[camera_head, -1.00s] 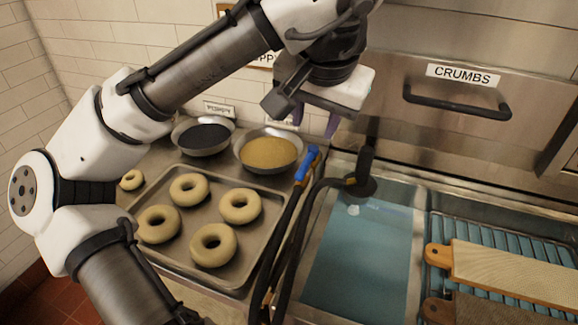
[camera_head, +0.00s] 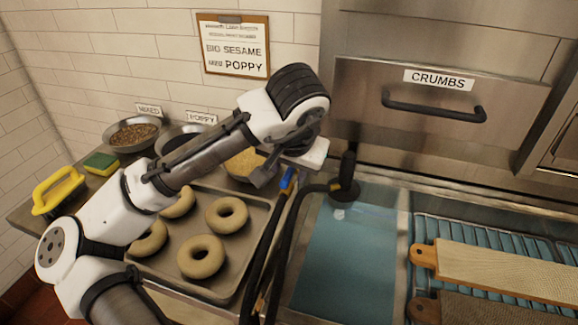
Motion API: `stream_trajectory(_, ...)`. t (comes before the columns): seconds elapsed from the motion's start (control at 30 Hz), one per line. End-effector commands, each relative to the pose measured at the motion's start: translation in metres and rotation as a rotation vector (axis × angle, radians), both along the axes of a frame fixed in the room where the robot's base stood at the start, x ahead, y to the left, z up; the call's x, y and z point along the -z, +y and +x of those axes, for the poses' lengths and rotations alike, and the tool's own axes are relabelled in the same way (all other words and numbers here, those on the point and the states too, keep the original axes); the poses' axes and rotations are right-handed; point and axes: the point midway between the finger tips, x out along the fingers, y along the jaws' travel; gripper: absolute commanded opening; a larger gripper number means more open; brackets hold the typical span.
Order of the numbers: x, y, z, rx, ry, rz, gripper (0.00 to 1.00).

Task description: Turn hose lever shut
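The hose lever (camera_head: 287,179) is a short blue handle by the right edge of the bagel tray. It stands tilted at the top of the black hose (camera_head: 263,238). My gripper (camera_head: 281,179) is low over the counter, right at the blue handle. Its body covers the area just above the lever. The fingertips are too hidden to show whether they touch the lever or how far apart they are.
A tray (camera_head: 243,285) with several bagels lies left of the hoses. A blue water basin (camera_head: 340,265) with a black upright fitting (camera_head: 347,180) is to the right. Wooden boards (camera_head: 500,268) lie on a rack. Seed bowls (camera_head: 133,136) stand behind.

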Motion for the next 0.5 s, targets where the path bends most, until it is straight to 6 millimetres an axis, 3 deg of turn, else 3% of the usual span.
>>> stream_trajectory(0.33,0.0044,0.0001,0.0020,0.001,-0.001,0.000,0.37)
stream_trajectory(0.5,0.0042,0.0001,0.0018,0.001,0.000,0.000,0.16)
